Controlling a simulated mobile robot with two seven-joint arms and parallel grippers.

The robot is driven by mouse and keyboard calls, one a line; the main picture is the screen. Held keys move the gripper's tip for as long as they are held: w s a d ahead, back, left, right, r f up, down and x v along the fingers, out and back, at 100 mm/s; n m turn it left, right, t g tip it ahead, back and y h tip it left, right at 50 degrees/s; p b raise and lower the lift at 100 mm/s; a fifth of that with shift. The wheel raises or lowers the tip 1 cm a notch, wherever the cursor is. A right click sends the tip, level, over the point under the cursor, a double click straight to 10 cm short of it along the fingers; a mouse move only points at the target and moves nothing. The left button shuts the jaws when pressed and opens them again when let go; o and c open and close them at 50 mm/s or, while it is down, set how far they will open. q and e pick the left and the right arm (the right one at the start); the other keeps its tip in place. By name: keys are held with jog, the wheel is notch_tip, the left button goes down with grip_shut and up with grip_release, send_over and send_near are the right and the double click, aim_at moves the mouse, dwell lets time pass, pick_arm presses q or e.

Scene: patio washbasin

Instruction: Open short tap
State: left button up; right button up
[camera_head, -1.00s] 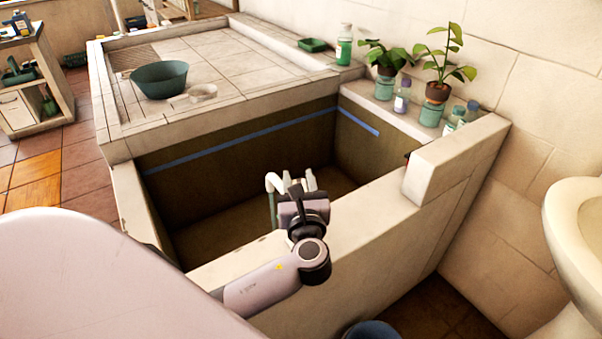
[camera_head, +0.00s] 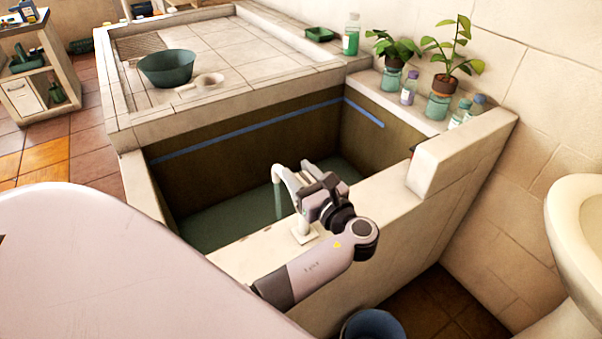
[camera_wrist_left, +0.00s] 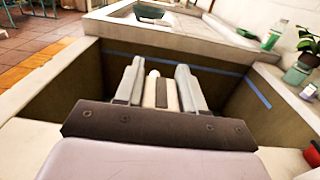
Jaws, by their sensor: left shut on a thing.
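The short tap (camera_head: 284,177) is white and stands on the front wall of the basin, its spout bent over the inside. A thin greenish stream (camera_head: 278,203) falls from the spout, and greenish water covers the basin floor. My left gripper (camera_head: 318,173) is at the tap's top, just right of the spout. In the left wrist view, its two grey fingers (camera_wrist_left: 157,84) are shut on a pale piece, the tap handle (camera_wrist_left: 150,92). The gripper hides much of the handle and tap body in the head view. My right gripper is not in view.
A tiled counter (camera_head: 240,75) behind the basin (camera_head: 230,245) holds a green bowl (camera_head: 167,69). Bottles and potted plants (camera_head: 440,85) stand on the right ledge. A raised block (camera_head: 455,155) rises at the wall's right end. A blue bucket (camera_head: 372,325) is on the floor.

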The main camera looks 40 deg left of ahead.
pick_arm(q)
jog(key=o, duration=1)
jog(key=shift+c, duration=0.2)
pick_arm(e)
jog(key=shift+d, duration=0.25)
